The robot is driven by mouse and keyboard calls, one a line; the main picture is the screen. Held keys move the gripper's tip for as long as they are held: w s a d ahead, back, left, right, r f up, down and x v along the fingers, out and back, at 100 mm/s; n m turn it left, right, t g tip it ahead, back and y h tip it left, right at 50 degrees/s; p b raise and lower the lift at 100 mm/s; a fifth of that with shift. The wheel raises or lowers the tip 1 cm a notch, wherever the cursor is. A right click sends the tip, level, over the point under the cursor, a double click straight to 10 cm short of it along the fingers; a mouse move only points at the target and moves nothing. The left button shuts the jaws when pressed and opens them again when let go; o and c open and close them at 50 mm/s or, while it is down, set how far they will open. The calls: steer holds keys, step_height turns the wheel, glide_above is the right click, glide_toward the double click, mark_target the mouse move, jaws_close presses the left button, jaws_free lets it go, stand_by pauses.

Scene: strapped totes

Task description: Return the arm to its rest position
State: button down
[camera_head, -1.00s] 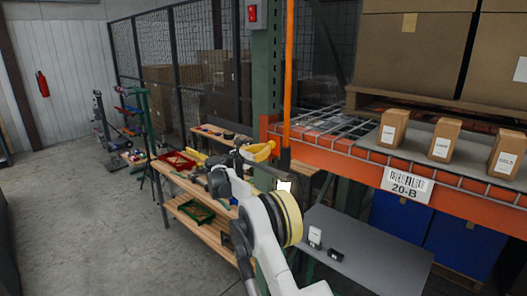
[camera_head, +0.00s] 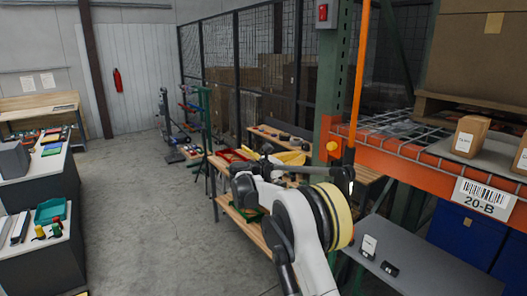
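My white arm (camera_head: 298,228) reaches up from the bottom middle in the head view, with a wide yellow band (camera_head: 340,215) around one joint. It is bent, and its dark far parts (camera_head: 262,172) lie in front of a wooden workbench.
A rack with an orange beam (camera_head: 398,165) stands close on the right, above a grey table (camera_head: 425,275). The wooden bench (camera_head: 237,222) is behind the arm. Dark cabinets (camera_head: 40,255) stand at left. The floor (camera_head: 150,220) between is clear.

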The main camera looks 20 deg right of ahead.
steer(key=s+a+f+m+y+b, duration=0.2)
steer(key=s+f+m+y+b, duration=0.45)
steer(key=s, duration=0.55)
steer(key=s+a+f+m+y+b, duration=0.3)
steer(key=s+f+m+b, duration=0.35)
steer(key=s, duration=0.65)
steer(key=s+a+f+m+y+b, duration=0.3)
steer(key=s+a+f+b, duration=0.3)
steer(key=s+f, duration=0.4)
steer(key=s+a+f+m+t+y+b, duration=0.1)
steer(key=s+a+f+m+y+b, duration=0.3)
steer(key=s+f, duration=0.7)
steer(key=s+a+m+b, duration=0.2)
steer(key=a, duration=0.1)
steer(key=shift+s+f+b, duration=0.15)
steer(key=shift+f+b, duration=0.15)
